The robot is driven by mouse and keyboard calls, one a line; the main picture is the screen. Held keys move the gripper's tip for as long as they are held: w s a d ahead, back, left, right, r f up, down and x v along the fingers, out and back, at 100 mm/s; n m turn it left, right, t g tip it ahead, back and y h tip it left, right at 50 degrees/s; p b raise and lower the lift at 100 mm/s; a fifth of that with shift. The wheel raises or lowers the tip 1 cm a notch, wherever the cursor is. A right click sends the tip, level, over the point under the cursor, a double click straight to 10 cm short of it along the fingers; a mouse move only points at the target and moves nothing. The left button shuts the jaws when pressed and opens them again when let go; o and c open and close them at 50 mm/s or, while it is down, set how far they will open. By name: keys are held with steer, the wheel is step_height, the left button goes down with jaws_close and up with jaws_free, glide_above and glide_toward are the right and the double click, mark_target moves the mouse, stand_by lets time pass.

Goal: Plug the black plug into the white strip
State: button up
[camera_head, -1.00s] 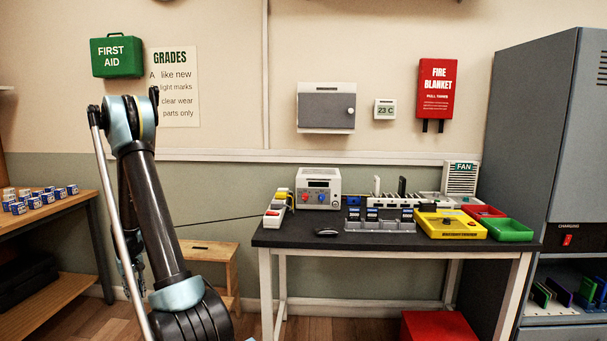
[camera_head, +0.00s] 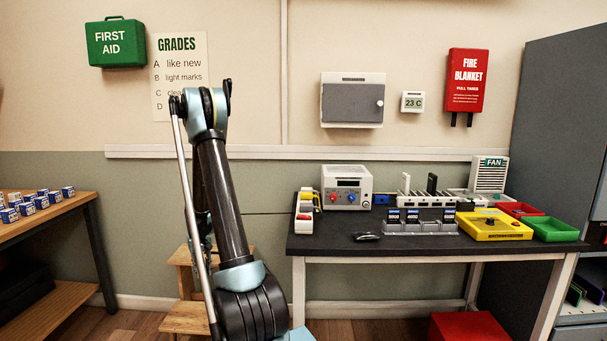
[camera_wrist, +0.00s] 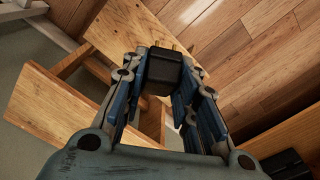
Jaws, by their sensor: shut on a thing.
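The black plug (camera_wrist: 164,69) is between the two fingers of my gripper (camera_wrist: 165,84) in the wrist view, with its prongs pointing away from the wrist. My gripper is shut on it, above a wooden stool and the floor. In the head view my gripper is mostly hidden behind my own arm. The white strip (camera_head: 304,222) lies at the left end of the dark table, with a red part near its front end and something yellow towards its back. The strip is out of the wrist view, and the plug is well apart from it.
The wooden stool (camera_head: 187,315) stands left of the dark table (camera_head: 335,243). A wooden bench (camera_head: 50,229) is at far left.

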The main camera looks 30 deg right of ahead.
steer(key=s+d+r+m+t+h, duration=0.2)
steer(key=d+r+m+h, duration=0.2)
steer(key=d+r+m, duration=1.2)
steer(key=s+d+r+m+g+h, duration=0.1)
steer(key=s+d+r+m+g, duration=0.15)
steer(key=s+d+r, duration=0.4)
steer(key=s+d+r+m+g+h, duration=0.1)
steer(key=s+d+r+m+g, duration=0.15)
steer(key=d+r, duration=0.65)
steer(key=s+d+r+m+g+h, duration=0.1)
steer(key=s+d+r+m, duration=0.35)
steer(key=d+r, duration=0.3)
steer(key=shift+n, duration=0.55)
steer(key=shift+a+f, duration=0.15)
steer(key=shift+f, duration=3.5)
steer(key=shift+s, duration=0.15)
steer(key=shift+a+f, duration=0.1)
steer(key=shift+f, duration=0.85)
